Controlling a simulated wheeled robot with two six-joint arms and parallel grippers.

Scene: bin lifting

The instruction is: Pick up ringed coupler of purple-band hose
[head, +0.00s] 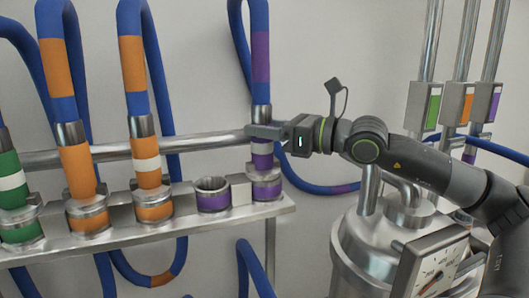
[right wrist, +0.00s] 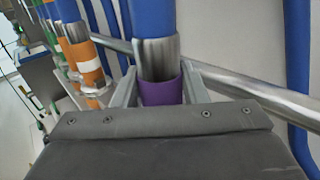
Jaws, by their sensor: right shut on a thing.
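The purple-band hose (head: 261,55) is blue with a purple band and hangs down to a metal ferrule and a purple coupler (head: 262,161). The coupler has a pale ring near the gripper fingers, partly hidden by them. It stands upright at the purple socket (head: 267,189) at the right end of the shelf; I cannot tell whether it is fully seated. My right gripper (head: 265,132) comes in from the right and is shut on the coupler. In the right wrist view, the fingers flank the purple coupler (right wrist: 160,92). My left gripper is out of view.
An empty purple-banded socket (head: 213,201) is left of the coupler. Orange couplers (head: 76,170) and a green one (head: 10,180) stand farther left on the metal shelf (head: 165,227). A horizontal rail (head: 200,142) runs behind. A metal tank (head: 350,250) with a gauge (head: 440,270) stands at right.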

